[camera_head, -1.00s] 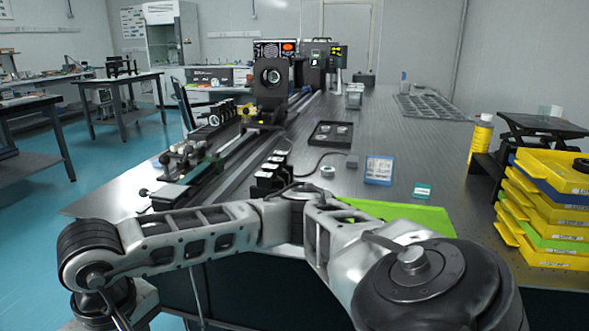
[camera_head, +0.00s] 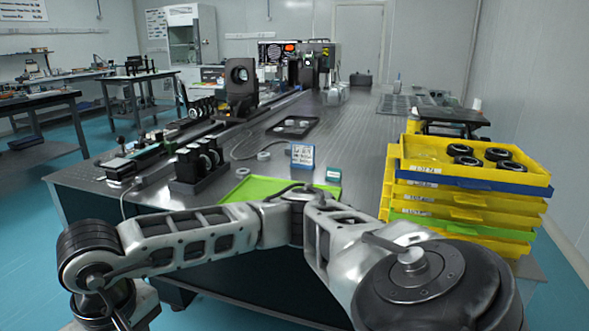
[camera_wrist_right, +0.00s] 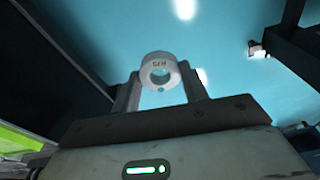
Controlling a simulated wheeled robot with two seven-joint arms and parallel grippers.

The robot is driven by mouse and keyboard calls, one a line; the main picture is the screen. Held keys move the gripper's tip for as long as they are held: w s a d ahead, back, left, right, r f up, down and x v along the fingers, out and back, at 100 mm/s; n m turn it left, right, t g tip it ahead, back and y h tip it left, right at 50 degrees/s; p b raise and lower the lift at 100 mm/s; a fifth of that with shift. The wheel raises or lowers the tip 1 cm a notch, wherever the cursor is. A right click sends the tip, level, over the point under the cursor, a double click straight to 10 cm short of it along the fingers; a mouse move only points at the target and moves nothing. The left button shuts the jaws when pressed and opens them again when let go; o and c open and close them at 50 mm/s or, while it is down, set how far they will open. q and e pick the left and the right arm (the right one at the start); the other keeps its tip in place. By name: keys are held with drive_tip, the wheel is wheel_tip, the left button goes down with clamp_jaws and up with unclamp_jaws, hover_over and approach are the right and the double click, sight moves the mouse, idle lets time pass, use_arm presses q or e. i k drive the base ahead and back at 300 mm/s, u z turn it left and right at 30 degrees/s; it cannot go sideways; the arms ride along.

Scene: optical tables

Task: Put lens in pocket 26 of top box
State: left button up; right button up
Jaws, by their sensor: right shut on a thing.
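The lens (camera_wrist_right: 159,61) is a light grey ring with dark marking on its face. In the right wrist view it sits between the fingertips of my right gripper (camera_wrist_right: 161,82), which is shut on it and holds it in the air. The top box (camera_head: 426,148) is the uppermost yellow tray of a stack on the right of the head view. Several dark rings lie in its right part; its left part looks bare. Pocket numbers cannot be read. Neither gripper shows in the head view, and the left gripper is in no view.
A blue tray (camera_head: 460,183) and more yellow and green trays lie beneath the top box. A black stand (camera_head: 444,114) is behind it.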

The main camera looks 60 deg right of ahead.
sight(425, 164)
drive_tip(key=k, duration=0.6)
drive_tip(key=z, duration=0.7)
